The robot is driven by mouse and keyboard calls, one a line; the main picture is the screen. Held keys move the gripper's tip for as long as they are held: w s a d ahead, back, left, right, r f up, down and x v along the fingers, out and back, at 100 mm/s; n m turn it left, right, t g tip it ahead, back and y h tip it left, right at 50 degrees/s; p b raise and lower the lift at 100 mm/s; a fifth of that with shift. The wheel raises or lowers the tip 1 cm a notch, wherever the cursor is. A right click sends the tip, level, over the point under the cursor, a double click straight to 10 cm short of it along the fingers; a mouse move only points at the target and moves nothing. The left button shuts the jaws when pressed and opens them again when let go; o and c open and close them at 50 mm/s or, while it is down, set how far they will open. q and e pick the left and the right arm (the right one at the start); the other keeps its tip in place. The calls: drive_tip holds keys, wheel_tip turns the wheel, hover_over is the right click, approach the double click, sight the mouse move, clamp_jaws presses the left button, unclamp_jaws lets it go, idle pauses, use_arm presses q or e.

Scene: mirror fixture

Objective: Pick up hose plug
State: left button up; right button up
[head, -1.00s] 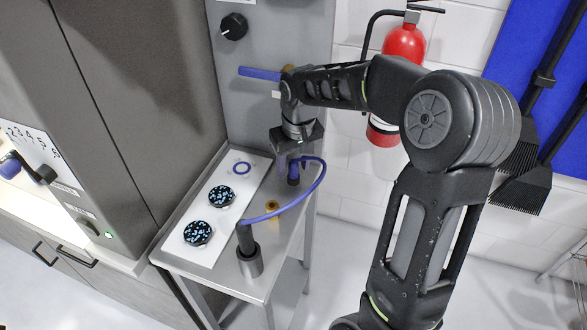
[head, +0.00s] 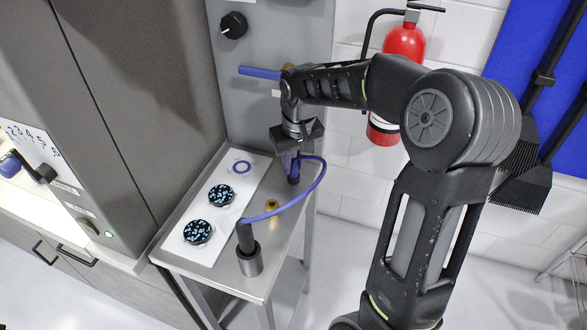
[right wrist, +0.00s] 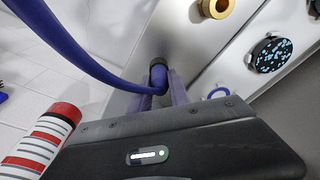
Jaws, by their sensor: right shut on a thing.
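The hose plug (head: 293,179) is the dark end of a blue hose (head: 294,202), below my right gripper near the back right of the metal side table. My right gripper (head: 291,166) points down and is shut on the hose end at the plug. In the right wrist view, the plug's dark tip (right wrist: 158,66) shows beyond the fingers (right wrist: 166,92). The fingers partly hide the blue bend. Whether the tip touches the table is unclear. My left gripper is not in view.
A brass port (head: 272,205) is in the metal tabletop (head: 227,278). A white panel with two speckled black discs (head: 221,195) and a blue ring (head: 241,167) lies left. A grey cabinet stands behind, with a fire extinguisher (head: 404,45) on the right wall.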

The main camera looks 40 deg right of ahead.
sight(293, 162)
drive_tip(key=shift+r, duration=0.1)
clamp_jaws()
drive_tip(key=shift+r, duration=0.45)
wheel_tip(293, 162, up, 17)
drive_tip(key=p, duration=0.1)
idle(0.7)
